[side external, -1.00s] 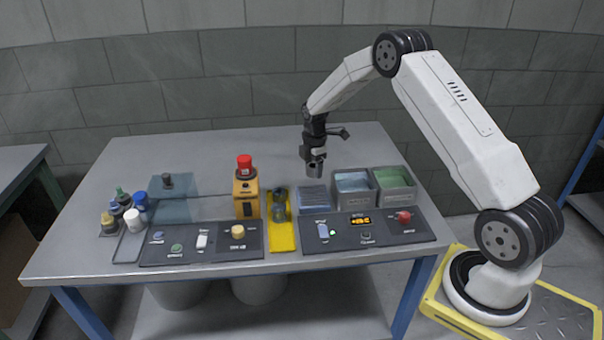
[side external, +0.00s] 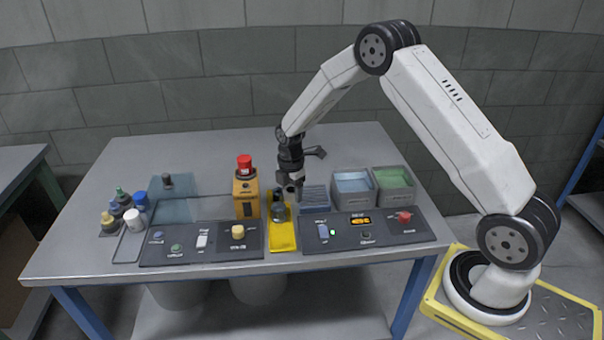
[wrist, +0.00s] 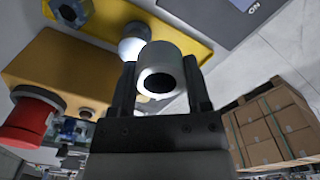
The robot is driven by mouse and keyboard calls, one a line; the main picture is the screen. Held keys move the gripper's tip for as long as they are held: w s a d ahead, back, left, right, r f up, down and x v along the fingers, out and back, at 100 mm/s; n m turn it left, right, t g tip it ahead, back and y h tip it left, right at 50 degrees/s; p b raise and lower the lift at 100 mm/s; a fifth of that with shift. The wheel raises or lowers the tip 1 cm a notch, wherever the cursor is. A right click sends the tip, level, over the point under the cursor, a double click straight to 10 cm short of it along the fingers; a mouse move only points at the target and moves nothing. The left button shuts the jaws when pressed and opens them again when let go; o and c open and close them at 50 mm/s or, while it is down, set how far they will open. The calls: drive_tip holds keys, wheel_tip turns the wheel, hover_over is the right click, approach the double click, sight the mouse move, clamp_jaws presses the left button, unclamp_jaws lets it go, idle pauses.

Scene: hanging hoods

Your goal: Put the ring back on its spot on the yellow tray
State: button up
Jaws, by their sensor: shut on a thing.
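My gripper (side external: 290,188) is shut on a grey ring (wrist: 166,53), a short hollow cylinder held between the two fingers in the wrist view. The gripper points down over the right edge of the yellow tray (side external: 283,240), near its back end. The tray also shows in the wrist view (wrist: 185,25), beyond the ring. A dark hex-shaped part (wrist: 70,10) and a pale rounded part (wrist: 132,47) are on the tray. The ring hides part of the pale part, and I cannot tell the gap between them.
An orange box with a red button (side external: 244,162) stands just left of the tray. A blue-grey ribbed pad (side external: 315,198) and two grey bins (side external: 353,187) are to the right. Control panels (side external: 375,232) flank the tray. Several small bottles (side external: 130,215) stand at far left.

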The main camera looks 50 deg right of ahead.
drive_tip(key=n, duration=0.2)
hover_over(282, 240)
drive_tip(key=shift+f, duration=0.4)
drive_tip(key=shift+f, duration=0.15)
drive_tip(key=shift+f, duration=3.2)
drive_tip(key=shift+f, duration=0.65)
drive_tip(key=o, duration=1.3)
drive_tip(key=shift+o, duration=0.2)
drive_tip(key=shift+r, duration=0.1)
wheel_tip(282, 240, up, 8)
drive_tip(key=shift+f, duration=0.2)
